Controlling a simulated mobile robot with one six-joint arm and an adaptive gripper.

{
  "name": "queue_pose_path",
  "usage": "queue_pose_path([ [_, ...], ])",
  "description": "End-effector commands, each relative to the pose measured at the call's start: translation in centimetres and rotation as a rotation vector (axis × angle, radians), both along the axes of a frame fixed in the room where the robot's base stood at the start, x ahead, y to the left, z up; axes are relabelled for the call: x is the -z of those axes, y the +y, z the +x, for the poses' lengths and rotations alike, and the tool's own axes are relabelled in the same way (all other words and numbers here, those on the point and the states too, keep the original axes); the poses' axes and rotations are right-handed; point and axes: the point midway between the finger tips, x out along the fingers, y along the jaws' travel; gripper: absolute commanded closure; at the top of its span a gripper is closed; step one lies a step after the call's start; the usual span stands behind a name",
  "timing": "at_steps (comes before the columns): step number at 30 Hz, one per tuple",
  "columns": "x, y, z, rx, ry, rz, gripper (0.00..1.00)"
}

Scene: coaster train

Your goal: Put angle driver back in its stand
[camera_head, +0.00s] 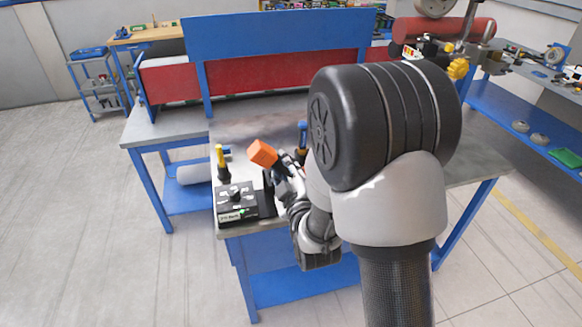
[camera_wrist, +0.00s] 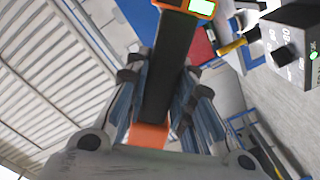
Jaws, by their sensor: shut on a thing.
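The angle driver (camera_wrist: 168,60) is a long dark tool with orange ends and a small lit green display. In the wrist view it lies between the fingers of my gripper (camera_wrist: 158,82), which is shut on its dark body. In the head view its orange end (camera_head: 262,153) sticks up and left from my gripper (camera_head: 281,170), above the bench's front left corner. My arm hides most of the tool there. A narrow dark upright piece (camera_head: 268,192) beside the black box may be the stand; I cannot tell for sure.
A black control box (camera_head: 236,204) with knobs sits on the bench's left front corner; it also shows in the wrist view (camera_wrist: 293,45). A yellow-topped tool (camera_head: 221,158) stands behind it. A blue and red panel (camera_head: 275,60) rises behind the bench.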

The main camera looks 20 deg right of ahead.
Motion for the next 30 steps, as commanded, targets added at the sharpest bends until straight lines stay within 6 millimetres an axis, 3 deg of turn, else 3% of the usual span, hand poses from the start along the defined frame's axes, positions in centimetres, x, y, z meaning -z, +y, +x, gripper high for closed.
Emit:
queue_pose_path([
  [6,3.8,-0.1,-1.3,0.013,0.005,0.370,1.00],
  [15,6.6,0.0,-2.6,0.027,0.015,0.735,1.00],
  [23,7.0,0.0,-2.4,0.030,0.017,0.813,1.00],
  [30,6.9,0.0,-0.4,0.030,0.017,0.811,1.00],
])
